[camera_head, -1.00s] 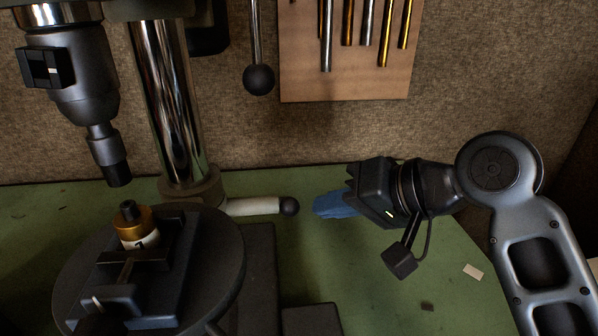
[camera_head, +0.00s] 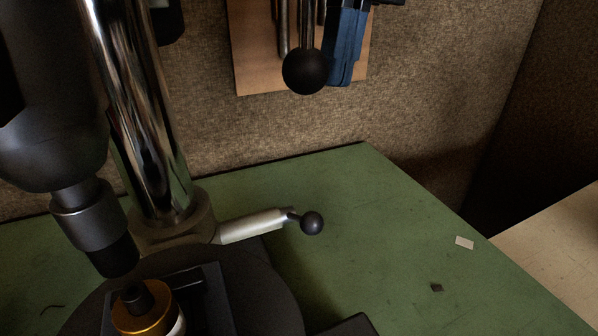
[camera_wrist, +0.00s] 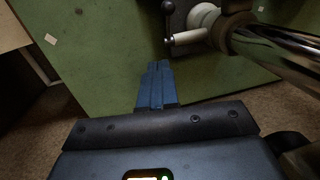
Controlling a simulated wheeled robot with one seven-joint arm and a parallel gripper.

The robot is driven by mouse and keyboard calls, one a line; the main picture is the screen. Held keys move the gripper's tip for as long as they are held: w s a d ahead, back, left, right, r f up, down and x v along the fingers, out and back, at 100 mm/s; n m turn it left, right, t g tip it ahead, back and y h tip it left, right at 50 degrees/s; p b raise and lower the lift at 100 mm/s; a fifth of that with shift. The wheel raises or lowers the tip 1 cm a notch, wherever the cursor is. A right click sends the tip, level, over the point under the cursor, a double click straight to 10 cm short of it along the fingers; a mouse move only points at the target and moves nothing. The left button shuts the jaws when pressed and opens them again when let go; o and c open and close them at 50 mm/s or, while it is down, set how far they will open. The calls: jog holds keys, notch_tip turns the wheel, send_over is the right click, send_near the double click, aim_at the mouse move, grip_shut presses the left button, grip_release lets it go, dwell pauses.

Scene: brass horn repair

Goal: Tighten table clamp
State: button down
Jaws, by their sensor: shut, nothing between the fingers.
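The table clamp is a pale rod (camera_head: 252,226) on the collar (camera_head: 170,230) at the foot of the shiny column. A dark lever with a black ball (camera_head: 312,223) sits at its outer end. In the wrist view the rod (camera_wrist: 188,38) and lever ball (camera_wrist: 168,8) show at the top, beyond my fingertips. My gripper (camera_head: 340,80) shows its blue fingers at the top of the head view, pointing down, above the clamp in the picture. In the wrist view the fingers (camera_wrist: 158,66) are together, empty and apart from the lever.
The drill press column (camera_head: 140,110) and drill head (camera_head: 50,130) stand left. A feed-lever ball (camera_head: 305,70) hangs close beside my fingers in the picture. A tool board (camera_head: 255,60) is behind. The green bench (camera_head: 390,240) right of the clamp is mostly clear, with a small pale chip (camera_head: 464,242).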

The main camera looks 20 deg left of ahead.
jog(key=p, duration=0.2)
send_over(298, 219)
jog(key=w+d, duration=0.2)
notch_tip(298, 219, down, 11)
jog(key=shift+s+f, duration=0.6)
jog(key=shift+s, duration=0.05)
jog(key=shift+d+f, duration=0.1)
